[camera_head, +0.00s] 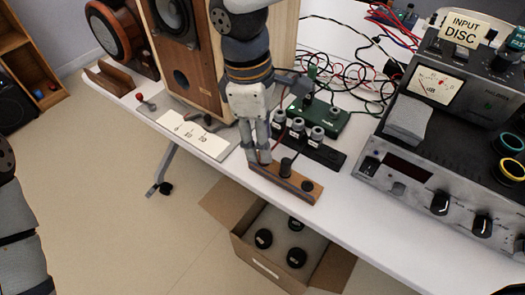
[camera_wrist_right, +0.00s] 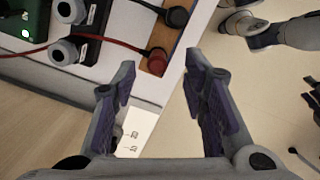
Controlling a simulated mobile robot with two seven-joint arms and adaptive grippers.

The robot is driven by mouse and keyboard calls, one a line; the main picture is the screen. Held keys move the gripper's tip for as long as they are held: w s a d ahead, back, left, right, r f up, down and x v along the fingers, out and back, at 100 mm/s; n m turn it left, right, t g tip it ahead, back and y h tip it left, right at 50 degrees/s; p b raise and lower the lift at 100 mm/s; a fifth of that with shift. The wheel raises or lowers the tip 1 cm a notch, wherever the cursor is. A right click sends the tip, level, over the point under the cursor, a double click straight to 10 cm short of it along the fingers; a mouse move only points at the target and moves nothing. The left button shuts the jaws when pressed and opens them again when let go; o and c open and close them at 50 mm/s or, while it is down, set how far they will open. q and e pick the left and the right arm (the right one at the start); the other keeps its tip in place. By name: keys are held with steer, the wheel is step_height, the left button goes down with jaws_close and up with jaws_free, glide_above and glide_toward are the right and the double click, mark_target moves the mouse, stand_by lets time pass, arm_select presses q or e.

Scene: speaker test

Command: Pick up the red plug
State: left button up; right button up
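The red plug (camera_wrist_right: 157,62) stands in a narrow wooden strip in the right wrist view, with a red cable running left from it. It lies between the two fingertips of my right gripper (camera_head: 258,157), just ahead of them. That gripper is open, with a clear gap on both sides of the plug. In the head view the gripper is over the left end of the wooden strip (camera_head: 292,190) and mostly hides the plug. Only part of my left arm shows at the left edge of the head view; I cannot make out its gripper.
An amplifier (camera_head: 450,190) stands right, a wooden speaker (camera_head: 184,62) left. A cardboard box (camera_head: 245,252) is below the table's front edge.

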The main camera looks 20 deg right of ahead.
steer(key=f, duration=0.4)
steer(key=shift+d, duration=0.25)
steer(key=shift+r, duration=0.1)
jaws_close()
arm_select(q)
steer(key=shift+s+f, duration=0.15)
steer(key=shift+f, duration=0.05)
arm_select(e)
step_height(320, 180, up, 3)
steer(key=shift+w+r, duration=0.1)
arm_select(q)
steer(key=shift+t, duration=0.7)
steer(key=w+r+p, duration=0.2)
steer(key=w+r, duration=0.1)
steer(key=w, duration=0.1)
steer(key=shift+r+p, duration=0.3)
arm_select(e)
steer(key=s+a+r, duration=0.2)
steer(key=s+r, duration=0.7)
steer(key=s, duration=0.5)
steer(key=shift+a+r, duration=0.25)
steer(key=shift+r, duration=0.15)
step_height(320, 180, up, 28)
steer(key=shift+r, duration=0.2)
